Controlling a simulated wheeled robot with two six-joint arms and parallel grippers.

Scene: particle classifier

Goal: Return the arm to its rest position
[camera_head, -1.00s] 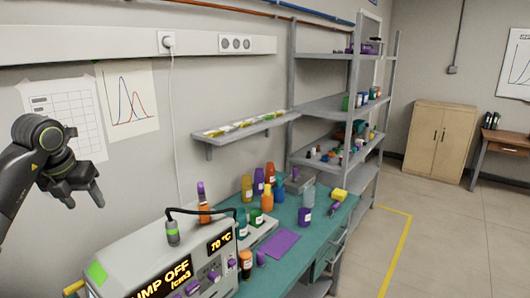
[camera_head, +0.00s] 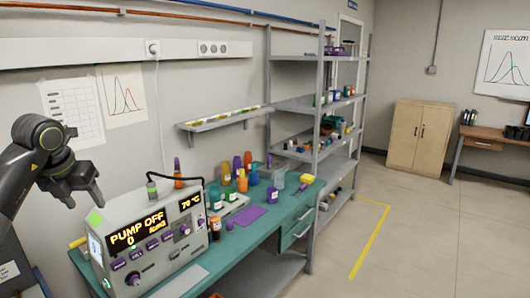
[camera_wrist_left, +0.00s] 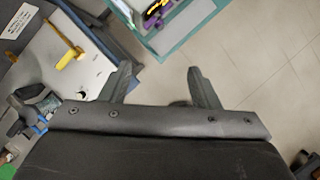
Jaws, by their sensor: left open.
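My left gripper (camera_head: 84,196) hangs at the left of the head view, raised in front of the wall and up and left of the white particle classifier. Its jaws are open and nothing is between them. In the left wrist view its two fingers (camera_wrist_left: 155,85) stand apart, with bare floor showing beyond. The left arm comes in bent from the left edge. My right gripper shows in neither view.
The white device (camera_head: 160,240) reads "PUMP OFF" and stands on the teal bench (camera_head: 245,240). A grey shelf rack (camera_head: 318,110) stands beyond the bench. The floor (camera_head: 420,230) at right is clear.

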